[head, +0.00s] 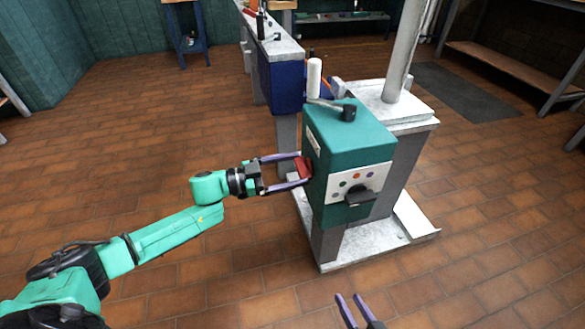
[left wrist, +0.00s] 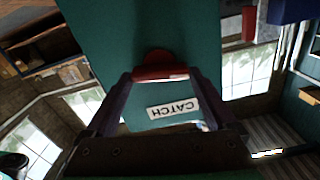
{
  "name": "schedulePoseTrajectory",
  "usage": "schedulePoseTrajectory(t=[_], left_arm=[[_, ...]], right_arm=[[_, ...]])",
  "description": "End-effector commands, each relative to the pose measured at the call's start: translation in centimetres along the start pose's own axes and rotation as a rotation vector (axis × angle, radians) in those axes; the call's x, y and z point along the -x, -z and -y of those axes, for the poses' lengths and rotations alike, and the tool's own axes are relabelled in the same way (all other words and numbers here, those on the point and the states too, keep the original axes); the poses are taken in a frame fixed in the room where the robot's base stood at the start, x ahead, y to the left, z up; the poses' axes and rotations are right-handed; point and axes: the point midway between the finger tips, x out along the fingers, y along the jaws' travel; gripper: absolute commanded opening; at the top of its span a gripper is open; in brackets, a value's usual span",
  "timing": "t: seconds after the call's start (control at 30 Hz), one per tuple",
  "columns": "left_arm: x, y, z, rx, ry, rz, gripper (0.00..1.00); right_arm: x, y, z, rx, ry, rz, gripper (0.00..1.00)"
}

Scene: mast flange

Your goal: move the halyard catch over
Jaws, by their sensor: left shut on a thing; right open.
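The halyard catch is a red piece (head: 303,167) on the left side of a green box (head: 345,140) fixed to a post. In the left wrist view, the red catch (left wrist: 160,66) lies between my finger ends, beside a white label reading "CATCH" (left wrist: 173,108). My left gripper (head: 304,169) is shut on the catch, one finger on each side; the fingers partly hide it. My right gripper (head: 350,298) is open and empty at the bottom edge, apart from the box.
A pale mast (head: 406,50) rises behind. A blue-sided bench (head: 281,85) stands further back. The brick floor at left is clear.

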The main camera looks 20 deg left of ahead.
Motion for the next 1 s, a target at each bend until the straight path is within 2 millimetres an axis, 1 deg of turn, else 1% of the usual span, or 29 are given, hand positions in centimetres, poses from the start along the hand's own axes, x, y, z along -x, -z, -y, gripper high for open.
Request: schedulePoseTrajectory(t=[0.13, 0.4, 0.77, 1.0], left_arm=[[0.0, 0.0, -0.1, -0.120, -0.001, 0.000, 0.34], [0.0, -0.1, -0.2, -0.377, -0.001, 0.001, 0.34], [0.0, -0.3, -0.3, -0.719, -0.002, 0.000, 0.34], [0.0, -0.5, -0.4, -0.948, -0.002, 0.000, 0.34]], right_arm=[[0.2, 0.5, 0.1, 0.001, 0.000, 0.001, 0.50], [0.3, 0.6, 0.2, 0.002, -0.001, 0.007, 0.50], [0.1, 0.2, 0.0, 0.002, -0.001, -0.002, 0.50], [-0.3, -0.6, -0.3, -0.002, -0.001, -0.012, 0.50]])
